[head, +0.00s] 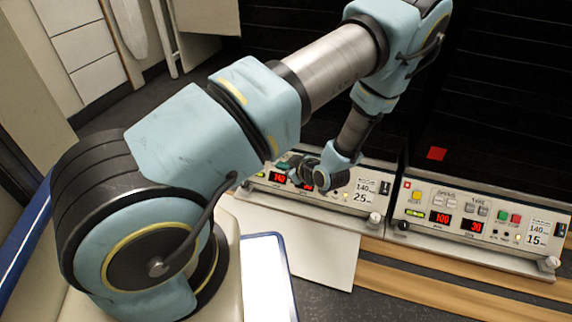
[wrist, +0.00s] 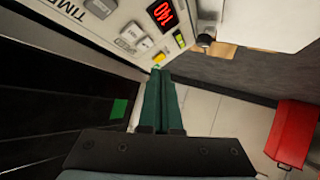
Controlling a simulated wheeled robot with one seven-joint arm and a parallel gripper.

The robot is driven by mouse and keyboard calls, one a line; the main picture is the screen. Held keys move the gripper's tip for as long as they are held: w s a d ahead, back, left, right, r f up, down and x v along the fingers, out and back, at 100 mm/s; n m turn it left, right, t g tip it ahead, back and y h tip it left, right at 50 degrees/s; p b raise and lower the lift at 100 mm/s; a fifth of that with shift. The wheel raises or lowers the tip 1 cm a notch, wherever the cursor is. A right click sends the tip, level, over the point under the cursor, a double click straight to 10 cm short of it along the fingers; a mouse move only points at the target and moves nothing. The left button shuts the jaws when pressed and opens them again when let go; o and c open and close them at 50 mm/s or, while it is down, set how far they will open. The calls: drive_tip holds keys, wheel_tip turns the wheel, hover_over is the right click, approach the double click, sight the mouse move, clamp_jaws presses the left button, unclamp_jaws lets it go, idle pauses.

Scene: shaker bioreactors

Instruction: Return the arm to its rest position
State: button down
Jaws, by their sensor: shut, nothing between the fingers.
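My gripper (wrist: 160,105) shows in the wrist view as two dark green fingers pressed side by side, shut and empty. Its tips are close to the lower edge of a shaker's control panel (wrist: 135,25), near a yellow button; I cannot tell if they touch it. In the head view my arm stretches out from the lower left to the left shaker's panel (head: 358,190). My wrist hides part of that panel and the fingertips are hard to make out there.
A second shaker's panel (head: 478,217) stands to the right, reading 100 and 30. Dark shaker fronts rise behind both panels. A wooden strip (head: 430,283) runs below them. A red object (wrist: 293,132) stands on the floor at the right of the wrist view.

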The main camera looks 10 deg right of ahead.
wheel_tip(320, 180, up, 18)
drive_tip(key=a+r+m+g+h+p, duration=0.1)
drive_tip(key=a+m+g+h+p, duration=0.1)
drive_tip(key=m+g+h+p, duration=0.3)
drive_tip(key=s+a+r+m+g+p, duration=0.2)
drive_tip(key=s+a+r, duration=0.4)
drive_tip(key=a+r, duration=0.2)
drive_tip(key=s+a+r+m+g+p, duration=0.1)
drive_tip(key=s+a+r+m+g, duration=0.15)
drive_tip(key=s+a+r, duration=0.55)
wheel_tip(320, 180, up, 38)
drive_tip(key=w+d+p, duration=0.1)
drive_tip(key=w+p, duration=0.1)
drive_tip(key=p, duration=3.5)
drive_tip(key=shift+d+t+h+p, duration=0.15)
drive_tip(key=shift+t+h+p, duration=0.15)
drive_tip(key=shift+t+h, duration=0.1)
drive_tip(key=shift+w+f, duration=0.1)
